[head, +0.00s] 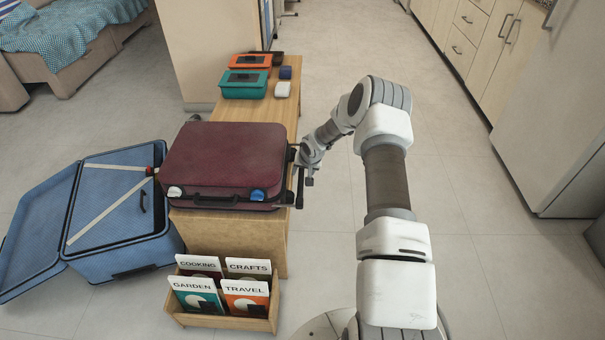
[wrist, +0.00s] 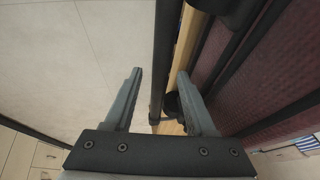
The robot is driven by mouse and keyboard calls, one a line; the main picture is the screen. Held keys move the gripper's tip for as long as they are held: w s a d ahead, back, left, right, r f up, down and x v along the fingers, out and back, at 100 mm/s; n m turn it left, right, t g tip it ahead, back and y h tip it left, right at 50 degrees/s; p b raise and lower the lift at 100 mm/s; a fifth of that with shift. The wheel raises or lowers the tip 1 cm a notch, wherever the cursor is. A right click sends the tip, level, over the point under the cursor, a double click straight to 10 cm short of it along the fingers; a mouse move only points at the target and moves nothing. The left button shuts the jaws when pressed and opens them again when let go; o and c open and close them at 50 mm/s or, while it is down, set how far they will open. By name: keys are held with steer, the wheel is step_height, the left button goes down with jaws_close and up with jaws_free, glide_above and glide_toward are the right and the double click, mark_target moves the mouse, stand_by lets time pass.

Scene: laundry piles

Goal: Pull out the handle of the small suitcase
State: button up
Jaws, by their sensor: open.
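The small maroon suitcase (head: 222,160) lies flat on a wooden bench, with a carry handle (head: 215,201) on its near side. Its dark pull handle (head: 299,187) is on the right side, and the bar stands a little off the case. My gripper (head: 303,168) is at that right side, beside the handle. In the wrist view my gripper (wrist: 160,73) is open, with the dark handle bar (wrist: 165,60) between its fingers. The suitcase's maroon side (wrist: 275,65) fills the right of that view. Contact between fingers and bar cannot be told.
A blue suitcase (head: 120,215) lies open on the floor at left. A wooden box (head: 222,322) of books stands at the bench's near end. Containers (head: 243,85) sit on the bench's far end (head: 282,107).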

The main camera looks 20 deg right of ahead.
jaws_close()
stand_by(1.4)
